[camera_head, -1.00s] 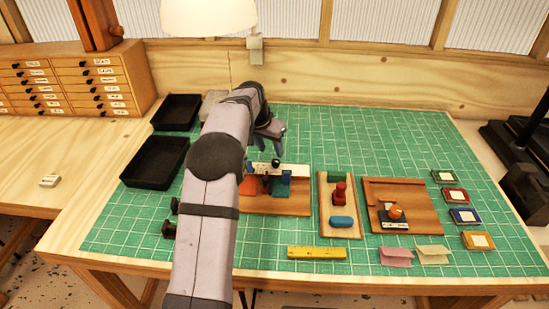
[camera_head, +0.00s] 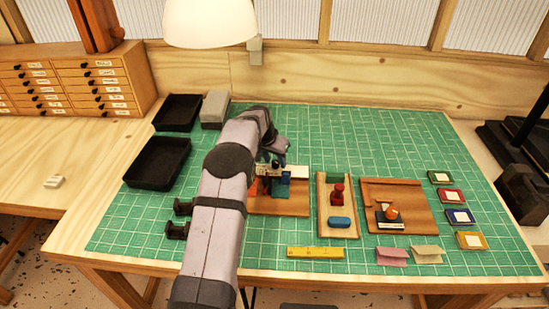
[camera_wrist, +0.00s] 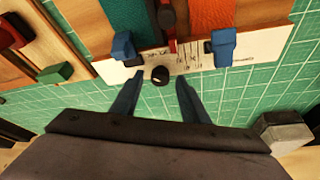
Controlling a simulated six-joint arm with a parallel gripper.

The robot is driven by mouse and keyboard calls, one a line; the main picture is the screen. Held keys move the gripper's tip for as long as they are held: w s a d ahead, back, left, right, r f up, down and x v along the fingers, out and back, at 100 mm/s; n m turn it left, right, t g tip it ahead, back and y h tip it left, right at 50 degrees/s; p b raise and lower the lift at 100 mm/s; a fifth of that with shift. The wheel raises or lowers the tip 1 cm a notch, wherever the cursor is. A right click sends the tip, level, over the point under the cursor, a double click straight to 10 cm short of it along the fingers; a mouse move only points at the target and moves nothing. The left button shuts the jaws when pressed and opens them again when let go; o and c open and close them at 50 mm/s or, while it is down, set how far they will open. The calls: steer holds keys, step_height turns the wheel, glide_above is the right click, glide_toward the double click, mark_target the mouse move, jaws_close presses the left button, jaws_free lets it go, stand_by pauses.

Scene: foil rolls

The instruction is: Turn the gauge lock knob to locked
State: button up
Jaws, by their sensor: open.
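The gauge lock knob (camera_wrist: 160,75) is a small round black knob at the edge of a white plate (camera_wrist: 255,50) with dark markings in the wrist view. In that view my gripper (camera_wrist: 159,80) is open, with one dark blue finger on each side of the knob. I cannot tell whether the fingers touch it. Blue clamps (camera_wrist: 222,46) stand on the plate, and a red pointer is between them. In the head view my gripper (camera_head: 274,150) is low over the wooden fixture (camera_head: 295,203); it partly hides the plate (camera_head: 298,171) and the knob.
A second wooden board (camera_head: 338,222) with a red knob and blue block is right of the fixture, then another board (camera_head: 412,192). Black trays (camera_head: 157,163) and a grey block (camera_head: 214,109) lie left. The green mat (camera_head: 350,130) is clear behind the boards.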

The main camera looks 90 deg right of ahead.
steer(key=c, duration=1)
steer(key=shift+f+m+b, duration=0.1)
steer(key=shift+m+b, duration=0.3)
steer(key=shift+m, duration=0.1)
steer(key=shift+w+d+m+g+b, duration=0.1)
steer(key=shift+m+g+b, duration=0.25)
steer(key=shift+m+g, duration=0.45)
steer(key=shift+m+y+p, duration=0.6)
steer(key=shift+m+p, duration=0.15)
steer(key=shift+m, duration=0.85)
steer(key=o, duration=1)
